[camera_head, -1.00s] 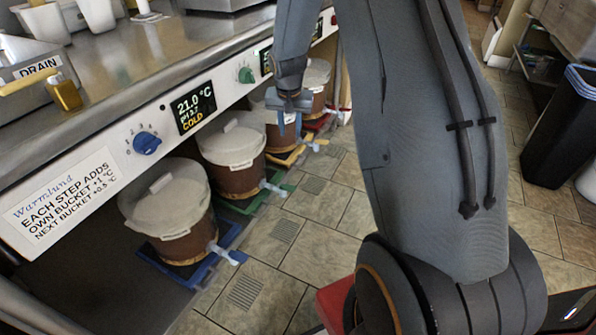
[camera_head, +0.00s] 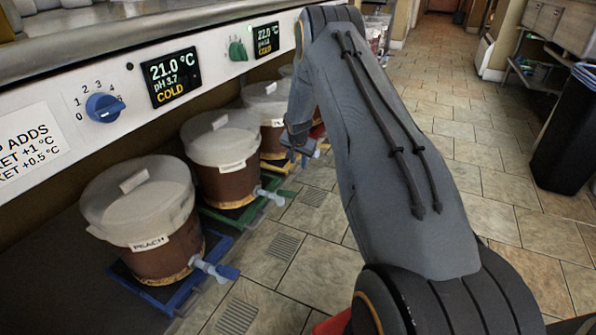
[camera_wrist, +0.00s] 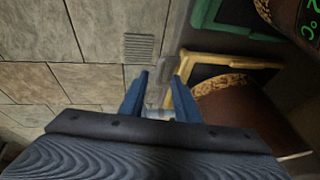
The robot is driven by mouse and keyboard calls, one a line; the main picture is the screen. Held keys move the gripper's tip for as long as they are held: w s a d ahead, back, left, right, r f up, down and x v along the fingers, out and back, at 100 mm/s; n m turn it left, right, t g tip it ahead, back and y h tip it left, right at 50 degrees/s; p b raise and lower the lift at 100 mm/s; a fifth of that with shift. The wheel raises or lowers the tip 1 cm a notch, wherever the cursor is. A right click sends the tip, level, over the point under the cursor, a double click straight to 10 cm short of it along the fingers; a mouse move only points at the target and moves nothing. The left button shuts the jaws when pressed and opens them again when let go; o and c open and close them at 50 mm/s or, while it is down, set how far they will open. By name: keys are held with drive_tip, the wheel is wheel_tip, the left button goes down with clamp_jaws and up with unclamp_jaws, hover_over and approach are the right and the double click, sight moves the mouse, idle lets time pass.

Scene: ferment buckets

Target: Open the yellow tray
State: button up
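The yellow tray (camera_wrist: 232,59) shows in the wrist view as a yellow frame with a dark inside, under a brown bucket (camera_wrist: 237,118). My gripper (camera_wrist: 160,76) points down with its two blue fingers apart, just left of the tray's front edge. A pale tap-like part (camera_wrist: 157,112) shows between the fingers; I cannot tell whether they touch it. In the head view my gripper (camera_head: 304,147) is low in front of the third bucket (camera_head: 270,131), and the yellow tray is mostly hidden there.
The green tray (camera_head: 232,220) and blue tray (camera_head: 172,298) stand nearer, under buckets with taps sticking out into the aisle. A counter front with knobs and displays (camera_head: 172,78) overhangs the buckets. Tiled floor (camera_head: 455,130) to the right is clear up to a black bin (camera_head: 570,145).

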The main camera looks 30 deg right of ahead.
sight(299, 170)
drive_tip(key=b+x, duration=0.2)
drive_tip(key=x, duration=0.3)
drive_tip(key=shift+f, duration=0.2)
clamp_jaws()
